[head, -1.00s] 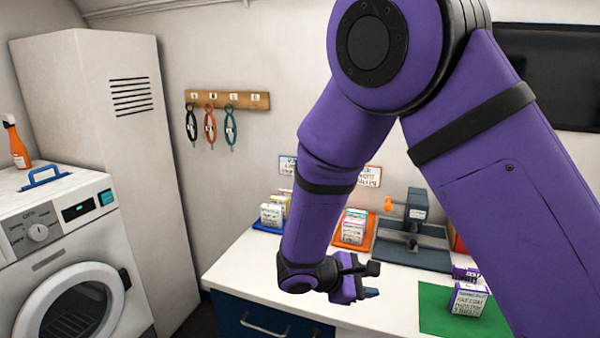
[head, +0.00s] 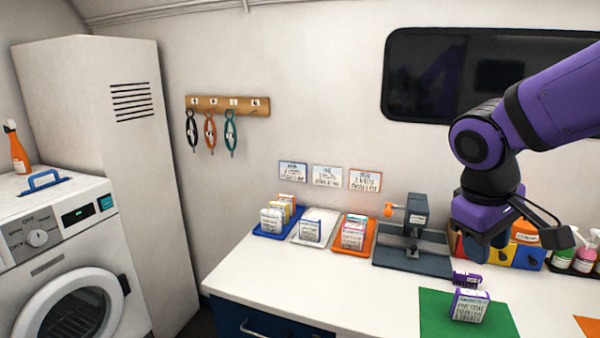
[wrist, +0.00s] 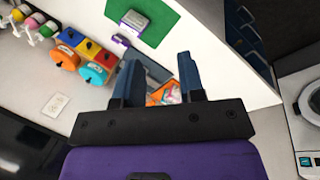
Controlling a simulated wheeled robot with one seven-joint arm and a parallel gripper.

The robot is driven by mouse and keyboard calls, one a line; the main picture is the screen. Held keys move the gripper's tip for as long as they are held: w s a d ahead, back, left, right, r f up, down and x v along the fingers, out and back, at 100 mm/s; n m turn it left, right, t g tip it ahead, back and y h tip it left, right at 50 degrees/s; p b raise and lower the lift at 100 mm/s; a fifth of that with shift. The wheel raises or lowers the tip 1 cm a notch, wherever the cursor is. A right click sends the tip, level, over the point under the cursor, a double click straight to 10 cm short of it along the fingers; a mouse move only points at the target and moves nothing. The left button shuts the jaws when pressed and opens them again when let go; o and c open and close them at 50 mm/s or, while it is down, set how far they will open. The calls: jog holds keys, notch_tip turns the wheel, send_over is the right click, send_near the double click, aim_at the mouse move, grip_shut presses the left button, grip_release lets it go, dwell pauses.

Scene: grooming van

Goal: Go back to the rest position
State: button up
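My gripper (head: 488,243) hangs pointing down above the back of the white counter, on the right side of the head view. It is just right of the grey press-like device (head: 412,240) in the picture. In the wrist view, the two blue fingers of my gripper (wrist: 158,60) stand apart with nothing held between them. Behind the fingers, part of the orange tray (wrist: 163,98) shows well below.
A green mat (head: 435,318) bears a purple-and-white box (head: 470,307). Blue, white and orange trays with packets stand left of the device. Coloured bins (head: 530,257) and bottles (head: 586,252) stand at the right. The counter's front left (head: 300,280) is clear.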

jog(key=s+d+r+m+t+y, duration=0.2)
jog(key=s+r, duration=0.4)
jog(key=s, duration=0.3)
jog(key=shift+s+r+m+t+y, duration=0.2)
jog(key=shift+s+m+t+y, duration=0.3)
jog(key=shift+m+t, duration=0.65)
jog(key=shift+w, duration=0.1)
